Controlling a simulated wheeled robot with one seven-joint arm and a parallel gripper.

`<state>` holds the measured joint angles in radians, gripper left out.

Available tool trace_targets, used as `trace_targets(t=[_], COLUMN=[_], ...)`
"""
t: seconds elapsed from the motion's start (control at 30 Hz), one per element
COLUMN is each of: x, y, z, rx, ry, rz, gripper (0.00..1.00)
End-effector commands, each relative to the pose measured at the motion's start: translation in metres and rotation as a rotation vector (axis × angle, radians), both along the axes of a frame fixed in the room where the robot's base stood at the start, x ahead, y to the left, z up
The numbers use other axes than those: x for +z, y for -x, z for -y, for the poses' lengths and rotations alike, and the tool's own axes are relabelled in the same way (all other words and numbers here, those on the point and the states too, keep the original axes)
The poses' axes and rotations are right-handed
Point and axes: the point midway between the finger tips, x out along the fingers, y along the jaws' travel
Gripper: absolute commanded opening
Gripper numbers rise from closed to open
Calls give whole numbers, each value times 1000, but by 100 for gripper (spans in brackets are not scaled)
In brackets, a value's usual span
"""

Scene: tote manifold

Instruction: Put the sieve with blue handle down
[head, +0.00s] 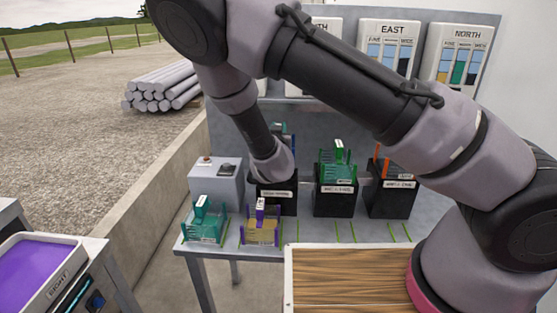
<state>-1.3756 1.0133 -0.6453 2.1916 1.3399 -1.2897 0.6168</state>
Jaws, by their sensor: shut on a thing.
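The sieve with blue handle (289,129) shows only in part, as a blue strip behind my wrist, above the leftmost black box (285,205). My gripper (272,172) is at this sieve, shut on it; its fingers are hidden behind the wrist. I cannot tell whether the sieve touches the box. A green sieve (338,165) sits on the middle black box (335,203). An orange sieve (380,160) is at the right black box (390,203), partly behind my arm. A teal sieve (204,224) and a purple-handled sieve (262,225) stand at the table's front left.
The grey table (310,235) has green slot marks, with free room right of the purple-handled sieve. A grey control box (214,180) stands at the back left. A wooden board (345,280) is in front. A purple tray (75,243) is at far left. Label panels (388,50) hang behind.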

Motion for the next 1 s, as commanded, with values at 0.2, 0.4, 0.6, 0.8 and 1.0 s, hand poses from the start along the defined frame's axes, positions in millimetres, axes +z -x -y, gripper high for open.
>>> trace_targets(t=[0.2, 0.4, 0.6, 0.8, 1.0], x=[-29, -51, -73, -72, -76], y=[0, 0, 0, 0, 0], z=[0, 0, 0, 0, 0], rx=[0, 1, 1, 1, 1], ry=[0, 3, 0, -1, -1], rz=[1, -1, 0, 1, 0], gripper=[0, 0, 0, 0, 50])
